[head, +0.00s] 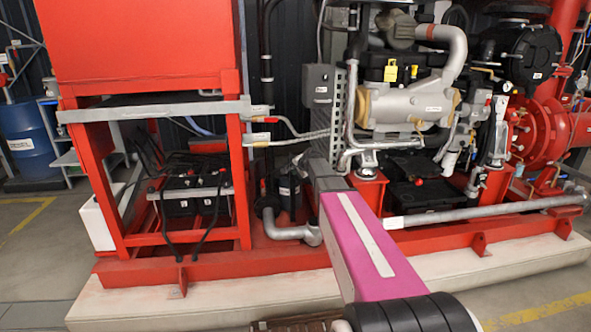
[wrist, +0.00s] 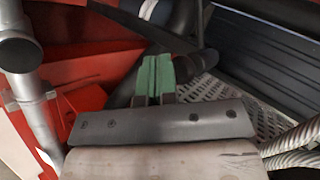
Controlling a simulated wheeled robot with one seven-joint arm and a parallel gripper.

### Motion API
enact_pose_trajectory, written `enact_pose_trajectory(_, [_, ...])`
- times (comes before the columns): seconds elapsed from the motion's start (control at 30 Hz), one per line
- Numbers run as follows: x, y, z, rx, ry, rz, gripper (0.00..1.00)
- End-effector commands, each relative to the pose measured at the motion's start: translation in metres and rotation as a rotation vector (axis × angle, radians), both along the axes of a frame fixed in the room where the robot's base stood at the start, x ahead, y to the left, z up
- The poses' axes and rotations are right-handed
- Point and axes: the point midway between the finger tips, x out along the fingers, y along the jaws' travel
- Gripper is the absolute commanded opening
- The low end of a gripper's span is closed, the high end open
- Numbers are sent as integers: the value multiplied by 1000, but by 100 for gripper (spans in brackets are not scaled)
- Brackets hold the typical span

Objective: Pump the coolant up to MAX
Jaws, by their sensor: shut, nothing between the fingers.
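My gripper (wrist: 152,80) shows in the wrist view with its green fingertips pressed together and nothing between them. The tips are in front of dark hoses (wrist: 180,30), beside a perforated metal plate (wrist: 215,92); I cannot tell whether they touch anything. In the head view my pink arm link reaches toward the middle of the red-framed pump set, and the fingertips cannot be made out there. The grey engine (head: 410,105) stands right of the arm. No coolant level, MAX mark or pump handle can be made out for certain.
A red frame (head: 245,195) with batteries (head: 195,190) stands on the left. A thick silver pipe (head: 480,211) crosses low on the right. A grey box (head: 318,84) and a perforated bracket (head: 338,108) are close behind my arm. A grey pipe (wrist: 38,115) is left in the wrist view.

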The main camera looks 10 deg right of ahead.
Motion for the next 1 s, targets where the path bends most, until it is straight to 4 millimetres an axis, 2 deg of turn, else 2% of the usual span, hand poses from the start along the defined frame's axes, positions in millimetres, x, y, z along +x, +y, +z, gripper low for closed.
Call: enact_pose_trajectory(1.0, [9,0,0,0,0,0,0])
